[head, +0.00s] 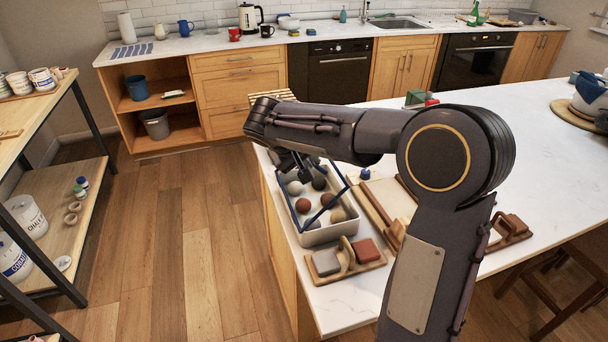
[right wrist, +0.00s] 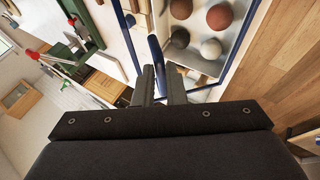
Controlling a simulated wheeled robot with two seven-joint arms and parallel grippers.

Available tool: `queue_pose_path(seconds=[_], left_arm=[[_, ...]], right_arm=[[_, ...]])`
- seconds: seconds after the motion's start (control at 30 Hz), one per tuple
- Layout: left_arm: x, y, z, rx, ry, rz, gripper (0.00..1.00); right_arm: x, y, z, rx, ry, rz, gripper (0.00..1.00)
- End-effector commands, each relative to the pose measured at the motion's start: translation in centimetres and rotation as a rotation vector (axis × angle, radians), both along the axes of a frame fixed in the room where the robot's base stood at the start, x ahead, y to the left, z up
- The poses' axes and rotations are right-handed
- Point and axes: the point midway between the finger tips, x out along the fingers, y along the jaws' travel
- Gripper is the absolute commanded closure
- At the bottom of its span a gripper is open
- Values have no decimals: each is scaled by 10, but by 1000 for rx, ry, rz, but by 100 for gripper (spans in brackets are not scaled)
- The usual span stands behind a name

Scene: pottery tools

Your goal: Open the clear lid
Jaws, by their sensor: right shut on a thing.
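The clear lid (head: 289,208) has a thin blue rim and a see-through panel. It lies over a pale grey bin (head: 318,237) of several clay balls at the table's near left corner. Its rim looks tilted against the bin's rim in the head view. My right gripper (head: 303,173) reaches down at the bin's far side, partly hidden by my arm. In the right wrist view my right gripper (right wrist: 161,86) is shut on a blue bar of the lid (right wrist: 157,54). The blue rim and the balls show beyond it. My left gripper is not in view.
A wooden holder (head: 346,263) with a grey and a red block stands in front of the bin. Wooden boards and tools lie to its right. A green and red tool (head: 418,99) stands farther back. Open floor lies left of the table.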

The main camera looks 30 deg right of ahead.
Motion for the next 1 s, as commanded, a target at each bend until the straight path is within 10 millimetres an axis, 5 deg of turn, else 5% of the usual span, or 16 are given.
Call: queue_pose_path(seconds=[0.57,1.0], left_arm=[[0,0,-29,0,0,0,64],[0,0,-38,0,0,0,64]], right_arm=[[20,73,4,-517,125,5,100],[27,105,-8,-517,133,4,100]])
